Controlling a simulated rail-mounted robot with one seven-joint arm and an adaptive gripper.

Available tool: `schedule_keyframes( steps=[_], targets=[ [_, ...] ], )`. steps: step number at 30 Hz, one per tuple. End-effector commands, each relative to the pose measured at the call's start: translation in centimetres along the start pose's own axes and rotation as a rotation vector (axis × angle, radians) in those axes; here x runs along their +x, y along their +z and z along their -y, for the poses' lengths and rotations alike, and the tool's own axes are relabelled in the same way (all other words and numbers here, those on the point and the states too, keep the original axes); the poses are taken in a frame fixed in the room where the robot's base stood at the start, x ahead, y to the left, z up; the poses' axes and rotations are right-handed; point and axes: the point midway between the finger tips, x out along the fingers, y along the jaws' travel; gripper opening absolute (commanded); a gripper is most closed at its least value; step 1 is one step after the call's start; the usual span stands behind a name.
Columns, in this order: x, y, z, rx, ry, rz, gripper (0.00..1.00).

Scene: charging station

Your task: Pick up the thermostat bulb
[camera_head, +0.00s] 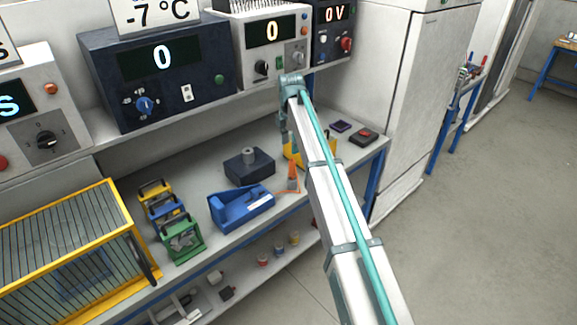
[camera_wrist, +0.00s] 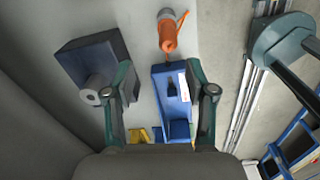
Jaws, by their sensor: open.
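The orange piece (camera_wrist: 168,36) with a grey end and a thin orange cord looks most like the thermostat bulb. It lies on the bench near the front edge, and in the head view (camera_head: 292,177) it is just left of my arm. In the wrist view, my gripper (camera_wrist: 160,70) is open, its two fingers spread over a blue holder (camera_wrist: 171,92) with a white label. The orange piece lies beyond the fingertips, toward the top of the picture. Nothing is seen between the fingers at grip height.
A dark block with a grey cylinder (camera_wrist: 80,62) stands left of the fingers. The blue holder (camera_head: 241,207) sits between that block and the front edge. Instruments (camera_head: 158,70) line the shelf above. A yellow cage (camera_head: 118,192) and a green device (camera_head: 182,238) stand left.

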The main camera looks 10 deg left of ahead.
Motion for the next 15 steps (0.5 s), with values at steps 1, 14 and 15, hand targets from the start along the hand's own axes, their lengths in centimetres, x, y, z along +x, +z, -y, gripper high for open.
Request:
schedule_keyframes(
  steps=[1, 14, 15],
  targets=[
    [0.0, -0.1, 0.2, -0.045, -0.007, -0.003, 0.56],
    [2.5, -0.2, 0.6, -0.175, -0.019, -0.009, 0.56],
    [3.2, -0.2, 0.7, -0.175, -0.02, -0.009, 0.56]
  ],
)
